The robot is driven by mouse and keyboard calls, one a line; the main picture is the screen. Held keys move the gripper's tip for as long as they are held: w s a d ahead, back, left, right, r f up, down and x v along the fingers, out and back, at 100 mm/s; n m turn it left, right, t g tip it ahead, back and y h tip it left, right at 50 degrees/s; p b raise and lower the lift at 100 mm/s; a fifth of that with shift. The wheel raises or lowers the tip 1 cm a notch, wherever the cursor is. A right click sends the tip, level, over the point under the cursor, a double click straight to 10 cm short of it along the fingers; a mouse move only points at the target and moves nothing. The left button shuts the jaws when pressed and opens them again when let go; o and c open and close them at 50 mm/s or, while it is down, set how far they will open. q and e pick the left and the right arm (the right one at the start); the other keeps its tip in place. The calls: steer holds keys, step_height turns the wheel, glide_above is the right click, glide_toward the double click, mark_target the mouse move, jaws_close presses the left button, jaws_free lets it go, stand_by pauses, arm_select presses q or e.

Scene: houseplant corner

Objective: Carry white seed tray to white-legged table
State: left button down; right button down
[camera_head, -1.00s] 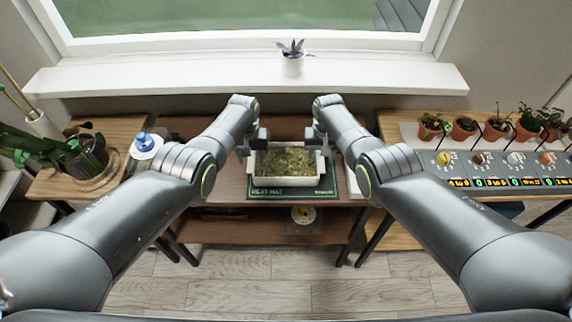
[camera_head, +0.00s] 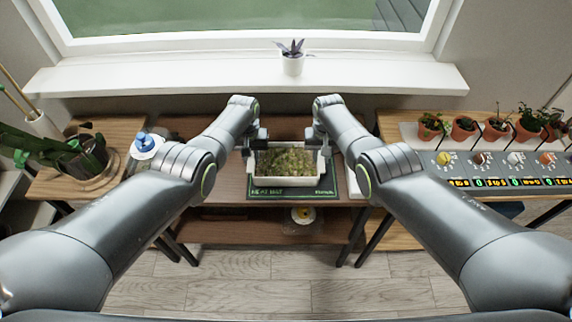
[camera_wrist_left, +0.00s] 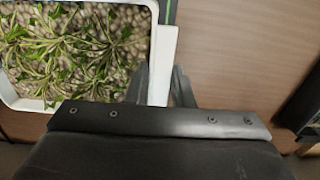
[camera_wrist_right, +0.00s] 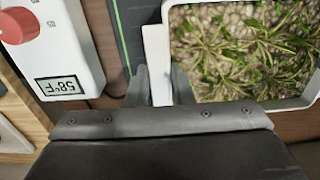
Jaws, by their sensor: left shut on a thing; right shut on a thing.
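The white seed tray (camera_head: 285,182), filled with green seedlings over pale grit, is at the black heat mat (camera_head: 290,194) on the middle brown table (camera_head: 232,190). It looks level; I cannot tell whether it touches the mat. My left gripper (camera_head: 249,150) is shut on its left wall, and my right gripper (camera_head: 326,150) on its right wall. In the left wrist view the tray wall (camera_wrist_left: 163,60) runs between the fingers; the right wrist view shows the opposite wall (camera_wrist_right: 156,55) held likewise. I cannot make out a white-legged table.
A white controller with a red knob (camera_wrist_right: 45,45) lies close right of the mat. A potted plant (camera_head: 88,160) and a blue-topped item (camera_head: 145,143) stand at left. Several potted plants (camera_head: 463,128) line the right table. A small pot (camera_head: 292,64) stands on the windowsill. The floor in front is clear.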

arm_select(q)
steer(key=shift+r, duration=0.15)
arm_select(e)
steer(key=shift+r, duration=0.15)
